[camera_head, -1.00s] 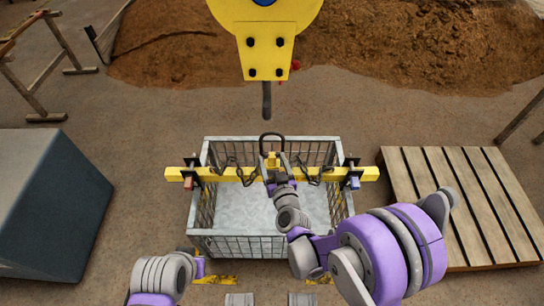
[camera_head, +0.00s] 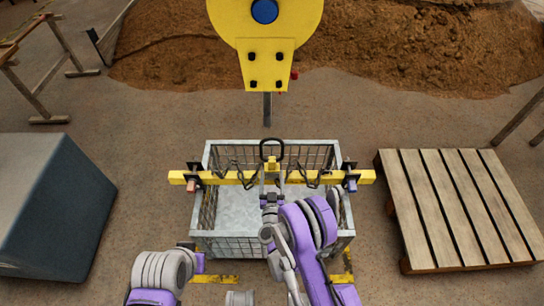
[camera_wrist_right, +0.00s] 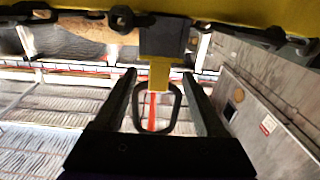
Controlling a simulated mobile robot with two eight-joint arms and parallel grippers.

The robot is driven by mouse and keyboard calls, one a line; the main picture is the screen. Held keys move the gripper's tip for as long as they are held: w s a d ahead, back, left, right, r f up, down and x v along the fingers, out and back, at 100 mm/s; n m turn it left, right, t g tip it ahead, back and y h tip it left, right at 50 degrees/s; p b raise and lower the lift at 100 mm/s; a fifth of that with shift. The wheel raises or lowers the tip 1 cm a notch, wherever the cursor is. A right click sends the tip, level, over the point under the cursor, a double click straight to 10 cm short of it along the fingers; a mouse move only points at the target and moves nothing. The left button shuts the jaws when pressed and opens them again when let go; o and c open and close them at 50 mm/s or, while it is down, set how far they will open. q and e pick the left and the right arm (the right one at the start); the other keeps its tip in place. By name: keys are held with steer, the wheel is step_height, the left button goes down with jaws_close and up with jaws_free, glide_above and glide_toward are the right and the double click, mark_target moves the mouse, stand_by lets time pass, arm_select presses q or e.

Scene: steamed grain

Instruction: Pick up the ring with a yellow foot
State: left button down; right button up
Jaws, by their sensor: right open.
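The dark ring (camera_head: 271,145) stands upright above the middle of the yellow beam. Its short yellow foot (camera_head: 271,163) is below it. In the right wrist view the ring (camera_wrist_right: 141,118) hangs inverted between my fingers, with its yellow foot (camera_wrist_right: 159,74) near the fingertips. My right gripper (camera_head: 272,180) is open just on the near side of the beam. In the wrist view its two fingers (camera_wrist_right: 160,77) flank the ring with a gap on each side. Part of my left arm shows at the bottom left; its gripper is not visible.
The yellow beam (camera_head: 222,178) lies across a grey mesh crate (camera_head: 210,243), with dark chains hanging from it. A yellow hook block (camera_head: 265,60) hangs above, beyond the ring. A wooden pallet (camera_head: 462,210) lies right, a grey block (camera_head: 50,205) left. Brown grain (camera_head: 400,50) lies behind.

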mark_target(272, 158)
steer(key=w, duration=0.2)
steer(key=shift+w+r, duration=0.1)
steer(key=shift+w, duration=0.3)
steer(key=w, duration=0.5)
steer(key=shift+w+r, duration=0.1)
steer(key=shift+w, duration=0.25)
jaws_close()
steer(key=shift+r, duration=0.1)
stand_by(0.7)
